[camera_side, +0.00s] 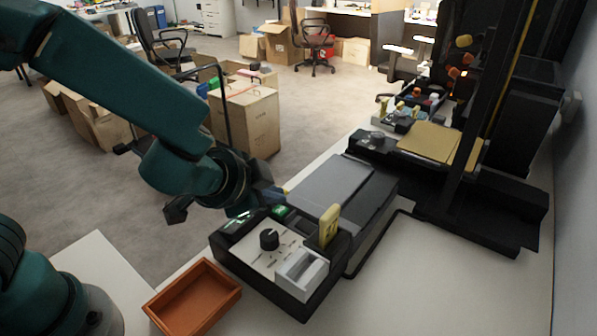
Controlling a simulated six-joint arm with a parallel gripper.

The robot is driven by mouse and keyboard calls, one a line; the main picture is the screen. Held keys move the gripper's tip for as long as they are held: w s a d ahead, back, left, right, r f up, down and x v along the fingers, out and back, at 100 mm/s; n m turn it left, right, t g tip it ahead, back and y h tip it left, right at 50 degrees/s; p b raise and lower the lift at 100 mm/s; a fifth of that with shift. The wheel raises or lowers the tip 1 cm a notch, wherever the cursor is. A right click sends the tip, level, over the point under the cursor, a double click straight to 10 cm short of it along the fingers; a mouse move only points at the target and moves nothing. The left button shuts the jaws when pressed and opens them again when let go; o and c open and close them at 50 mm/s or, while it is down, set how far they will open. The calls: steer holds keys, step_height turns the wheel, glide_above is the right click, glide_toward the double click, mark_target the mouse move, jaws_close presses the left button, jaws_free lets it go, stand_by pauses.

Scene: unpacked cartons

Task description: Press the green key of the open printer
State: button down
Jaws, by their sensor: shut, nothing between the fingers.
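The printer (345,190) is a low dark machine on the white bench, with a flat grey top and a pale control panel at its near end. Its green key (281,211) sits at the panel's far edge. My gripper (273,196) is shut and empty, just left of and apparently above the green key. I cannot tell the exact gap, and no contact is clear. The fingers are small and partly lost against the dark machine.
The panel also carries a black knob (269,239), an upright yellow lever (329,225) and a white slotted block (301,273). An empty orange tray (193,298) is in front. A tall dark frame (484,120) stands behind right. Cartons (246,118) stand on the floor.

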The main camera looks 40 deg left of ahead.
mark_target(274, 212)
steer(key=shift+f, duration=0.1)
steer(key=shift+f, duration=0.35)
steer(key=shift+f, duration=0.5)
stand_by(0.6)
steer(key=shift+r, duration=0.95)
steer(key=shift+r, duration=2.5)
steer(key=shift+a, duration=0.1)
